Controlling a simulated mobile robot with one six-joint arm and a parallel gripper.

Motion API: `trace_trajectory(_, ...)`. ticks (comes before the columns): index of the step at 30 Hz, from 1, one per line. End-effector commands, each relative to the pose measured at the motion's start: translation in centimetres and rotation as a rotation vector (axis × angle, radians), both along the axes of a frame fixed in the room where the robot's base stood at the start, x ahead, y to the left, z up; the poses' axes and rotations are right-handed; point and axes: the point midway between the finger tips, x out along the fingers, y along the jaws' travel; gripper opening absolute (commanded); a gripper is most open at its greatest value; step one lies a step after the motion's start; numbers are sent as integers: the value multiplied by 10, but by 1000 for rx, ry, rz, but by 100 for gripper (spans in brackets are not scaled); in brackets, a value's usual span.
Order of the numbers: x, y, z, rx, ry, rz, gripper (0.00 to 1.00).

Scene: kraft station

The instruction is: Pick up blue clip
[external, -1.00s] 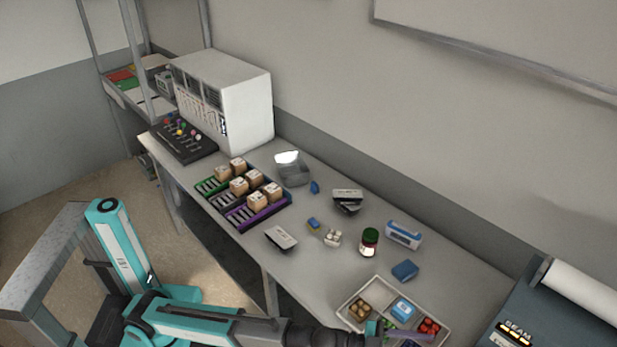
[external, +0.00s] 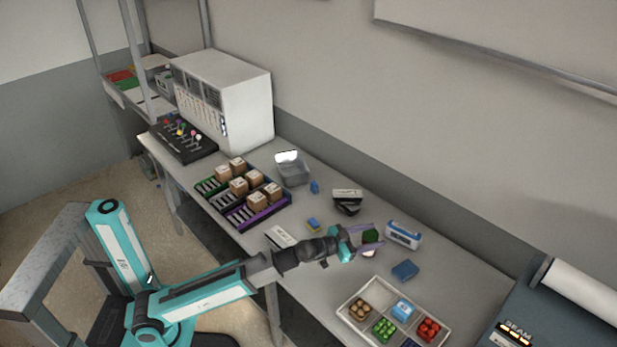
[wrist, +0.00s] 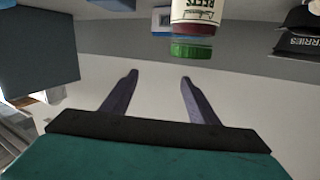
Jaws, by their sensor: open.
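No item is clearly recognisable as a blue clip. A small upright blue piece (external: 315,187) stands near the back of the table, right of the grey bin. A blue and yellow piece (external: 313,225) lies mid-table, and a blue block (external: 404,270) lies farther right. My gripper (external: 374,240) is open, its purple fingers at the green-lidded jar (external: 371,236) in the external view. In the wrist view the gripper (wrist: 158,78) shows nothing between its fingers; the jar (wrist: 193,14) appears upside down beyond the fingertips.
A blue and white box (external: 403,234) stands behind the jar. A sectioned tray (external: 347,300) lies at the front right, with crates of boxes (external: 262,222) at left.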

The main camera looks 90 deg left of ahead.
Motion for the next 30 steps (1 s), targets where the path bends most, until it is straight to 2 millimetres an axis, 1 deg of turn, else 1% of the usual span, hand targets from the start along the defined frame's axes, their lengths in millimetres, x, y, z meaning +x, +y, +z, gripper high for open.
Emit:
trace_trajectory(1,-12,21,-3,-8,7,32,55)
trace_trajectory(3,-25,45,-6,-21,19,70,55)
trace_trajectory(5,-38,65,-9,-30,29,104,55)
trace_trajectory(6,-46,78,-11,-38,35,125,55)
trace_trajectory(11,-84,130,-19,-67,58,214,55)
trace_trajectory(15,-121,173,-27,-95,79,298,55)
trace_trajectory(17,-139,191,-31,-110,87,333,55)
trace_trajectory(18,-151,203,-33,-119,93,359,55)
trace_trajectory(20,-169,220,-37,-133,100,395,55)
trace_trajectory(24,-213,256,-45,-165,117,478,55)
trace_trajectory(27,-241,275,-49,-187,126,529,55)
trace_trajectory(30,-262,289,-53,-204,132,567,55)
